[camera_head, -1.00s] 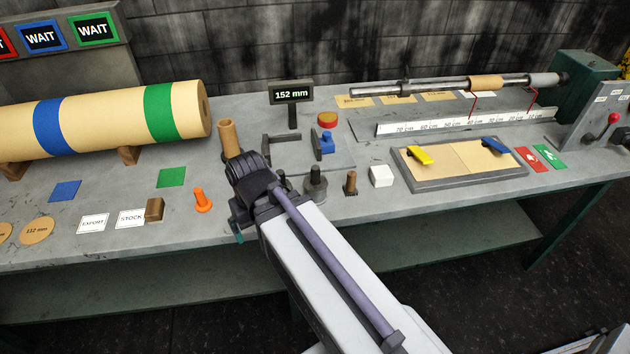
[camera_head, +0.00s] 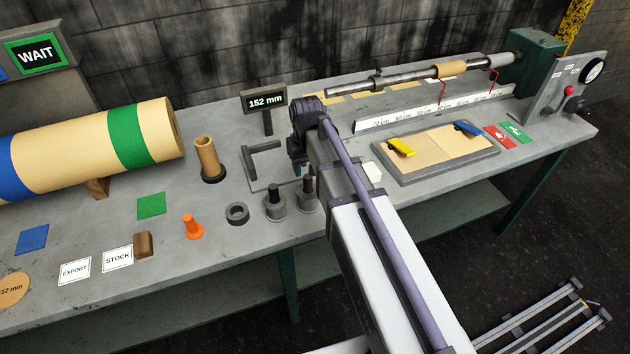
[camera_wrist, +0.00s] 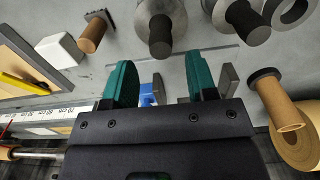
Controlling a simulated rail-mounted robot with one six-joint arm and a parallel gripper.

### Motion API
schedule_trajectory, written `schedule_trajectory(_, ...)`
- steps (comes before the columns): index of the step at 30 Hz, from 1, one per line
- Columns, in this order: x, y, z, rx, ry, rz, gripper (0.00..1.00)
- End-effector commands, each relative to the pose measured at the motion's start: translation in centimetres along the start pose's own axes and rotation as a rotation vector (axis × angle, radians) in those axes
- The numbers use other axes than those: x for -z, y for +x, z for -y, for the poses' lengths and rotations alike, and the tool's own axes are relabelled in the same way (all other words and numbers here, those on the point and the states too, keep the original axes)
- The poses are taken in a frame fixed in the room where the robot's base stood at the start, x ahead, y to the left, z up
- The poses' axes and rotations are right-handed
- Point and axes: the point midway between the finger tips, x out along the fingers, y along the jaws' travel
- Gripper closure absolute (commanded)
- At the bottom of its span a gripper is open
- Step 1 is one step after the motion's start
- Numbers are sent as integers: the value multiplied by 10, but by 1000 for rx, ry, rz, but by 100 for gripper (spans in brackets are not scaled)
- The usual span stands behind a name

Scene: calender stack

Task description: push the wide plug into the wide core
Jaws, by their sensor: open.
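Two grey round plugs with dark upright stems stand side by side at the bench front: one plug (camera_head: 274,206) and another plug (camera_head: 306,198). They also show in the wrist view, as a left plug (camera_wrist: 160,30) and a right plug (camera_wrist: 243,20). I cannot tell which is the wide one. A tan cardboard core (camera_head: 207,155) stands upright in a dark collar; in the wrist view it is at the right (camera_wrist: 276,98). Whether it is the wide core is unclear. My gripper (camera_wrist: 163,82) is open and empty, above the bench behind the plugs; its fingers are mostly hidden in the head view.
A dark ring (camera_head: 237,213), an orange plug (camera_head: 192,227) and a brown block (camera_head: 143,245) lie left of the plugs. A brown peg (camera_wrist: 92,33) and white block (camera_wrist: 60,50) show in the wrist view. A large striped roll (camera_head: 85,150) fills the left.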

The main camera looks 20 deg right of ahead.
Motion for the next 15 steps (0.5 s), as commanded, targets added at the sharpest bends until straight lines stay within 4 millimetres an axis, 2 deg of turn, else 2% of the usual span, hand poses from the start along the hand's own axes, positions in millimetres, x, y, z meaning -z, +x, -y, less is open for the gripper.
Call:
schedule_trajectory(8, -1, 9, 0, 0, -11, 0, 48)
schedule_trajectory(15, -1, 42, 0, 0, -12, 0, 48)
